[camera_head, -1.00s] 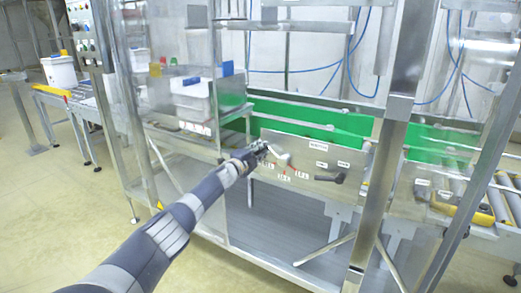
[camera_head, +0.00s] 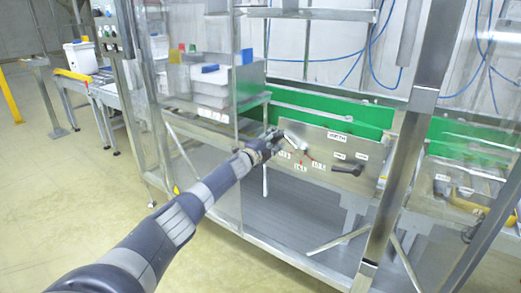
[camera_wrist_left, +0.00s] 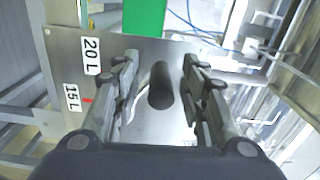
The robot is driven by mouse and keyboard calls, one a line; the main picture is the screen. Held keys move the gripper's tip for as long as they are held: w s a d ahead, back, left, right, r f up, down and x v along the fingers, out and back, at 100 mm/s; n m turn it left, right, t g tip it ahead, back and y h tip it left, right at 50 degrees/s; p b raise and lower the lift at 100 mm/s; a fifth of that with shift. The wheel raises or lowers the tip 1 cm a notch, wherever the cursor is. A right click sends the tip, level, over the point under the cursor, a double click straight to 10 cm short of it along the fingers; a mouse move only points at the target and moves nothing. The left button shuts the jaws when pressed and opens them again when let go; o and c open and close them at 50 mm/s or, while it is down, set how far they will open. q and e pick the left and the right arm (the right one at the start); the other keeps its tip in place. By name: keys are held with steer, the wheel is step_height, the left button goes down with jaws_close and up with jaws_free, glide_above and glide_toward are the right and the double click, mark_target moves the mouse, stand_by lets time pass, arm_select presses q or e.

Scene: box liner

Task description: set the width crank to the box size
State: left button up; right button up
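The width crank (camera_head: 296,143) is a pale metal arm on a steel panel (camera_head: 338,150) with volume labels below it. My left gripper (camera_head: 273,139) is at the crank's left end. In the left wrist view, the crank's black cylindrical knob (camera_wrist_left: 160,86) stands between the fingers of my left gripper (camera_wrist_left: 158,88). The fingers are apart, with a gap on each side of the knob. The labels "20 L" (camera_wrist_left: 91,56) and "15 L" (camera_wrist_left: 72,97) show left of the fingers, with a red mark by "15 L". The box size cannot be read. My right gripper does not show.
A black lever (camera_head: 347,170) sits on the panel's right side. A white bin (camera_head: 211,85) stands on the left shelf. A metal post (camera_head: 404,150) rises right of the panel. A green conveyor side (camera_head: 330,110) runs behind it. Open floor lies at the lower left.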

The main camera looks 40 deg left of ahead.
arm_select(q)
steer(key=s, duration=1.1)
steer(key=shift+d, duration=0.25)
stand_by(0.4)
